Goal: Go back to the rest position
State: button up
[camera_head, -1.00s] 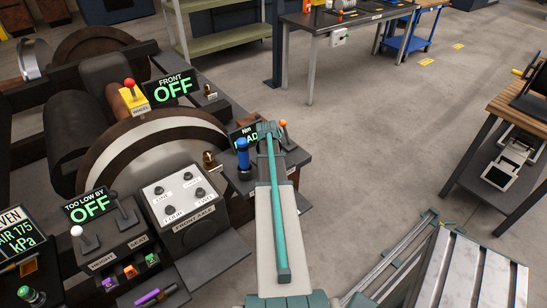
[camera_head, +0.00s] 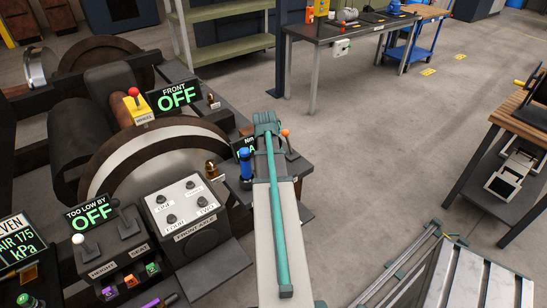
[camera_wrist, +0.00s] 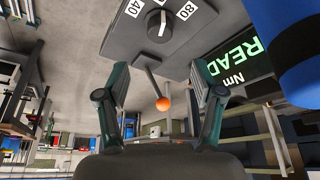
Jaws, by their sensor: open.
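My gripper (camera_head: 266,122) is over the panel at the right end of the console, beside an orange-tipped lever (camera_head: 286,132) and a blue-handled tool (camera_head: 246,165). In the wrist view my gripper (camera_wrist: 161,85) is open and empty. The orange ball of the lever (camera_wrist: 162,104) shows between the two fingers, with clear gaps on both sides. A dial (camera_wrist: 158,24) with numbers sits beyond it. A green display reading "READ" and "Nm" (camera_wrist: 232,60) is on the right; my arm hides much of it in the head view.
A wheelset (camera_head: 150,150) and the console with switches and "OFF" displays (camera_head: 177,97) fill the left. A dark table (camera_head: 340,28) and a blue cart (camera_head: 405,45) stand behind. A wooden-topped bench (camera_head: 520,120) is on the right. The floor (camera_head: 390,150) between is clear.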

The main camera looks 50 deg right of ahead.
dwell(0.4)
jog(key=a+f+n+p, duration=0.1)
jog(key=a+f, duration=0.3)
jog(key=a, duration=0.1)
jog(key=a+f+n+y+p, duration=0.1)
jog(key=a+f, duration=0.3)
jog(key=a, duration=0.2)
jog(key=a+f+n+g+y+p, duration=0.1)
jog(key=a+f+n, duration=0.1)
jog(key=a+f, duration=0.2)
jog(key=shift+s+a, duration=0.2)
jog(key=shift+a, duration=0.5)
jog(key=s+a+f+n+g+y+p, duration=0.15)
jog(key=s+a+f, duration=0.25)
jog(key=a, duration=0.5)
jog(key=s+a+f+n+g+p, duration=0.1)
jog(key=s+a+f+n+p, duration=0.2)
jog(key=a, duration=0.6)
jog(key=s+a+f+n+g+y+p, duration=0.1)
jog(key=s+a+f+n+g, duration=0.1)
jog(key=s+a+f, duration=0.5)
jog(key=s+a+n+g+p, duration=0.2)
jog(key=s+a+n+g, duration=0.1)
jog(key=s+a, duration=0.7)
jog(key=shift+s+a+r+p, duration=0.25)
jog(key=shift+s+p, duration=0.15)
jog(key=shift+s, duration=0.1)
